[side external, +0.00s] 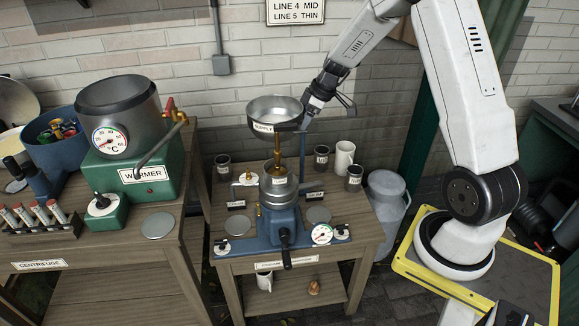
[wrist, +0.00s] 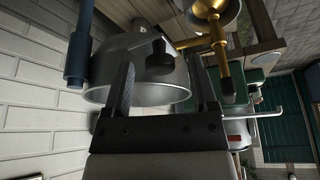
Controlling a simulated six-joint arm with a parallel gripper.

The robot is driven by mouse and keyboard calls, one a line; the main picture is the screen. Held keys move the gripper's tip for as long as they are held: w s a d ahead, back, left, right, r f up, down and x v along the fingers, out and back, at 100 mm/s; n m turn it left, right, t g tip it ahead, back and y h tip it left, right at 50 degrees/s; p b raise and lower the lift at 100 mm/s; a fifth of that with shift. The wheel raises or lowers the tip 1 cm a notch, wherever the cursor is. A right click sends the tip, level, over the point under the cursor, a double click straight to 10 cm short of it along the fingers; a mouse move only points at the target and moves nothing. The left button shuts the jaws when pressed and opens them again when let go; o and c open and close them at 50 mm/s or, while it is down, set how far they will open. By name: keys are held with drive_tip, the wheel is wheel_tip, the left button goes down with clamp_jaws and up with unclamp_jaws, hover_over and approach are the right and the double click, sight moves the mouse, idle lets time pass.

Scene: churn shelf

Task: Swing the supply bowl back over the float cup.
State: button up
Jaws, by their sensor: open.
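The supply bowl (side external: 274,112) is a wide grey metal bowl with a label on its front, held high above the blue separator (side external: 265,222). In the side view it stands above a brass column (side external: 277,152) and the metal top (side external: 279,188) of the separator. I cannot clearly make out the float cup. My gripper (wrist: 163,68) is open at the right side of the bowl. In the wrist view the bowl (wrist: 118,62) fills the left and middle, and a dark knob on it (wrist: 160,52) shows between my fingers. I cannot tell whether they touch it.
Dark jars (side external: 322,158) and a white mug (side external: 344,157) stand at the back right of the bench. A brass fitting (wrist: 222,55) is close to my right finger in the wrist view. The green warmer (side external: 140,175) with its spout stands to the left. A milk can (side external: 385,207) stands right of the bench.

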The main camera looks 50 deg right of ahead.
drive_tip(key=shift+r, duration=0.1)
drive_tip(key=v, duration=0.7)
drive_tip(key=shift+s+r, duration=0.15)
drive_tip(key=shift+r, duration=0.15)
drive_tip(key=s+a+f+m, duration=0.1)
drive_tip(key=s+a, duration=0.3)
drive_tip(key=a, duration=0.3)
drive_tip(key=s+a+f+m+g+h, duration=0.1)
drive_tip(key=s+a+f+m, duration=0.1)
drive_tip(key=s+a, duration=0.3)
drive_tip(key=s+a+f+m, duration=0.1)
drive_tip(key=s+a, duration=0.3)
drive_tip(key=a, duration=0.7)
drive_tip(key=shift+s+f+m+g+h, duration=0.3)
drive_tip(key=shift+s+f+h, duration=0.1)
drive_tip(key=shift+f, duration=0.15)
